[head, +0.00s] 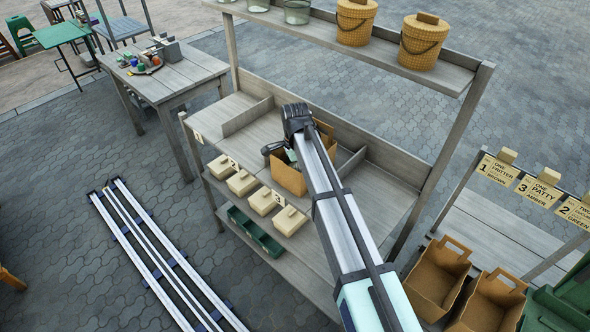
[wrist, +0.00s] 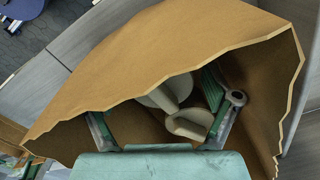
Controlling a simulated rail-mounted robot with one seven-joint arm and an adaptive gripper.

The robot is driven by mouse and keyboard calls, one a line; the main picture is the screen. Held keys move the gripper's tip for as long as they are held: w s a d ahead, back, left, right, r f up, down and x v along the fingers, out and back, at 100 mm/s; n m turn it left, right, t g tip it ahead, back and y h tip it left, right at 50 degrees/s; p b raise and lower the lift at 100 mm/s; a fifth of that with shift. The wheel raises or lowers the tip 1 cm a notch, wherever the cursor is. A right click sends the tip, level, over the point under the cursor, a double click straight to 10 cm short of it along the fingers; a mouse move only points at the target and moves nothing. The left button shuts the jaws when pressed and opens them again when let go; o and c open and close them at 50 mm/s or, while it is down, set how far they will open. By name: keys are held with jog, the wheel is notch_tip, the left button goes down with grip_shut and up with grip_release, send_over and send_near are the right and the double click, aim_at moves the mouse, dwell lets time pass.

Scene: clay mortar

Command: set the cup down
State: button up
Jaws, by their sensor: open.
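My gripper (wrist: 172,112) reaches into an open brown paper bag (wrist: 150,55) in the wrist view, its green-padded fingers spread apart. Between and just beyond the fingers, pale cream objects (wrist: 188,123) lie inside the bag. One looks like a cup or short cylinder lying tilted, but its exact shape is partly hidden. I cannot tell whether the fingers touch it. In the head view the bag (head: 289,178) stands on the shelf's middle board, and my arm covers its right part. My gripper is mostly hidden there behind the arm and the bag.
The wooden shelf (head: 247,120) has low dividers beside the bag. Several cream boxes (head: 242,183) line its front edge, above a green tray (head: 255,232). Baskets (head: 424,42) and glass jars (head: 297,12) stand on the upper board. More paper bags (head: 437,277) stand at lower right.

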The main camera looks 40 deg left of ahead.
notch_tip(320, 180, up, 12)
jog(key=b, duration=0.3)
jog(key=shift+b, duration=0.35)
